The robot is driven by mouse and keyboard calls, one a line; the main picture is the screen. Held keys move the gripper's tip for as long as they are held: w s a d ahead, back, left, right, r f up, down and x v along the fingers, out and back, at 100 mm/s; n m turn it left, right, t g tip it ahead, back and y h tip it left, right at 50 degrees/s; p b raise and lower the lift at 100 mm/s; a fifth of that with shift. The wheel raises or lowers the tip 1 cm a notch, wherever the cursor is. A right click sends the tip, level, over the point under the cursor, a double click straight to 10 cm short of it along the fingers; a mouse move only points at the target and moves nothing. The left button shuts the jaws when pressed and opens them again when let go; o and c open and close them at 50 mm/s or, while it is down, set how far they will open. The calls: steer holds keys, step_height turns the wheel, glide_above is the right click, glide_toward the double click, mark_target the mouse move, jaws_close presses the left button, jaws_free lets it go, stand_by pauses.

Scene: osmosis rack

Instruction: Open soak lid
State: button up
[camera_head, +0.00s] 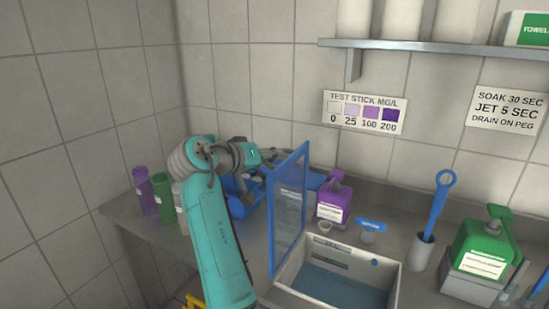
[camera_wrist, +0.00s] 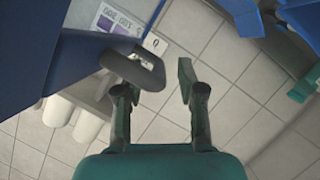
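The soak lid (camera_head: 289,208) is a see-through panel in a blue frame. It stands nearly upright along the left side of the white soak basin (camera_head: 335,295), so the basin is open and its bluish inside shows. My gripper (camera_head: 268,157) is on the left of the lid, near its top; its fingertips are hard to make out there. In the wrist view my gripper (camera_wrist: 163,80) has its fingers apart. A dark rounded loop, perhaps the lid's handle, is at the left finger; whether they touch is unclear. Blue surfaces fill the left of that view.
A purple bottle (camera_head: 334,202) stands behind the basin. A blue brush (camera_head: 439,205) in a holder and a green bottle (camera_head: 484,249) are to the right. Purple (camera_head: 145,190) and green (camera_head: 163,198) bottles stand at the left. A shelf (camera_head: 430,46) runs above.

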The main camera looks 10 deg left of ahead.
steer(key=v, duration=1)
steer(key=shift+s+a, duration=0.1)
